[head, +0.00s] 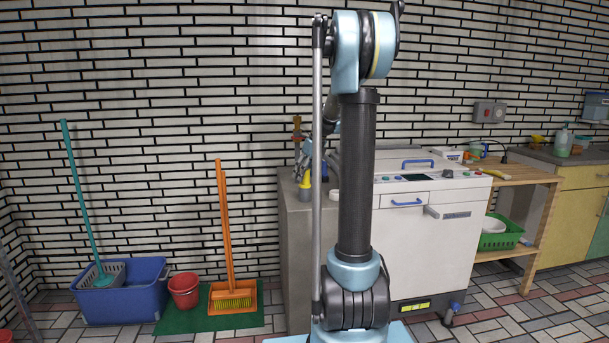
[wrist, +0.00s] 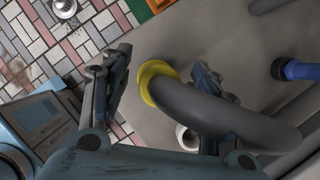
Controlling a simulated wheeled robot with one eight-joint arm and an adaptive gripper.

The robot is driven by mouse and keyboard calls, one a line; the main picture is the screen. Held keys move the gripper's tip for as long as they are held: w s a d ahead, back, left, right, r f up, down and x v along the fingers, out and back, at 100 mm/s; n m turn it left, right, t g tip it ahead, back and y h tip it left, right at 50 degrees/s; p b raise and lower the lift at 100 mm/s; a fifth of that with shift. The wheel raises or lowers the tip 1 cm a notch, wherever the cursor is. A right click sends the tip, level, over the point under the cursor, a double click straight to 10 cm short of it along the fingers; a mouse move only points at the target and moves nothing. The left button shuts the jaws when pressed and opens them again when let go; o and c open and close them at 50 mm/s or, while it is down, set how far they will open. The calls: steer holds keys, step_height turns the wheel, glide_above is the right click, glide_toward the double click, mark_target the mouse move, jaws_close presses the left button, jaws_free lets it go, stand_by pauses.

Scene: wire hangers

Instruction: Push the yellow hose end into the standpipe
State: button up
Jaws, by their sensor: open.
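The yellow hose end (wrist: 157,78) is a ring-shaped cuff on a thick grey hose (wrist: 225,112) that curves away to the right in the wrist view. My gripper (wrist: 164,62) is open, with one finger left of the yellow end and the other partly hidden by the hose on its right. The yellow end lies between the fingers, closer to the right one; I cannot tell if it touches. A pale round pipe mouth (wrist: 184,132), probably the standpipe, shows partly below the hose. In the head view a yellow piece (head: 305,182) shows near my gripper (head: 302,163), which my arm partly hides.
A grey block (head: 299,245) stands beside a white machine (head: 431,225). A blue-ended pipe (wrist: 297,70) lies at the right of the wrist view. A blue tub (head: 122,296), red bucket (head: 184,292) and orange dustpan set (head: 232,297) stand on the floor at left.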

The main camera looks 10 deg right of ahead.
steer(key=v, duration=1.1)
steer(key=shift+d+r, duration=0.15)
steer(key=shift+r, duration=0.2)
steer(key=shift+s, duration=0.2)
steer(key=s+a+f+n+h, duration=0.1)
steer(key=s+f+n, duration=0.2)
steer(key=s+n, duration=0.35)
steer(key=s+a+f+n, duration=0.2)
steer(key=s+f+n, duration=0.15)
steer(key=s, duration=0.65)
steer(key=s+a+f+n+h, duration=0.1)
steer(key=s+f+n, duration=0.35)
steer(key=s, duration=0.35)
steer(key=s+d+f+n+g+h, duration=0.1)
steer(key=s+f+n, duration=1.1)
steer(key=s+f, duration=0.2)
steer(key=shift+s+f+n, duration=0.2)
steer(key=shift+s+n, duration=0.15)
steer(key=shift+s, duration=0.8)
steer(key=shift+w+f, duration=0.2)
steer(key=shift+w, duration=0.2)
